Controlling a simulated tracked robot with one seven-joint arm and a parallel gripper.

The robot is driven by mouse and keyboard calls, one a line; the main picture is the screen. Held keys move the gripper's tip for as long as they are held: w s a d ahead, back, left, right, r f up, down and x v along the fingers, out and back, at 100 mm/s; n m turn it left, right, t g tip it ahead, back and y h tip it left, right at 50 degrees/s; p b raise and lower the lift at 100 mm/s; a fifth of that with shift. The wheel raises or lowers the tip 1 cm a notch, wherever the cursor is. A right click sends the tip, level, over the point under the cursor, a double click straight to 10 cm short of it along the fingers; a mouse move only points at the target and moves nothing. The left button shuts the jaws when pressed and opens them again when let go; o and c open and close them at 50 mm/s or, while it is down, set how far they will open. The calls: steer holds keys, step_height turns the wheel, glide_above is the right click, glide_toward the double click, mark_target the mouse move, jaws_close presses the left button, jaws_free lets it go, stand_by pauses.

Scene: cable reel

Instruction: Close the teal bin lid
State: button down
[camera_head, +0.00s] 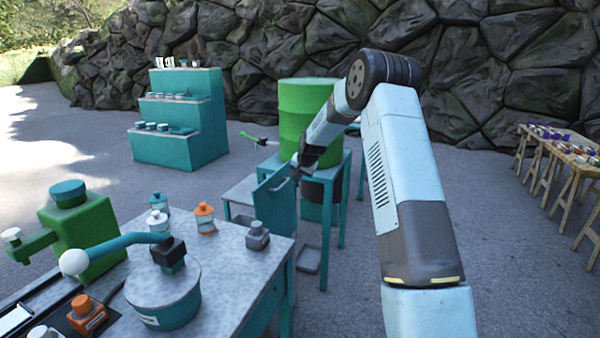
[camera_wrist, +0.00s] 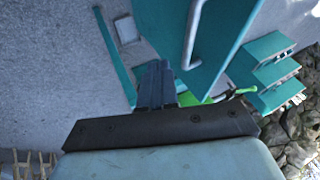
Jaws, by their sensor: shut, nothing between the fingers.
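The teal lid (camera_head: 274,212) stands as a tilted, near-upright panel just beyond the grey worktable, with a pale bar handle near its top. In the wrist view the lid (camera_wrist: 228,20) and its handle (camera_wrist: 193,35) fill the upper middle. My gripper (camera_head: 296,172) is at the lid's upper right edge. In the wrist view my gripper (camera_wrist: 156,68) is shut and empty, with its fingertips just left of the lid. I cannot tell whether they touch it. The bin body is mostly hidden and cannot be made out clearly.
A green barrel (camera_head: 304,105) stands on a teal-legged table right behind my gripper. The worktable (camera_head: 226,262) at the front left holds jars, a green machine (camera_head: 75,228) and a teal drum (camera_head: 163,300). Teal stepped shelves (camera_head: 180,152) stand farther back.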

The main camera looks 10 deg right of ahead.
mark_target(288, 180)
steer(key=shift+w+a+f, duration=0.55)
steer(key=shift+w+a, duration=0.2)
steer(key=shift+a, duration=0.05)
steer(key=shift+w+a+f, duration=0.55)
steer(key=shift+w+a, duration=0.15)
steer(key=shift+a, duration=0.1)
steer(key=shift+a, duration=0.2)
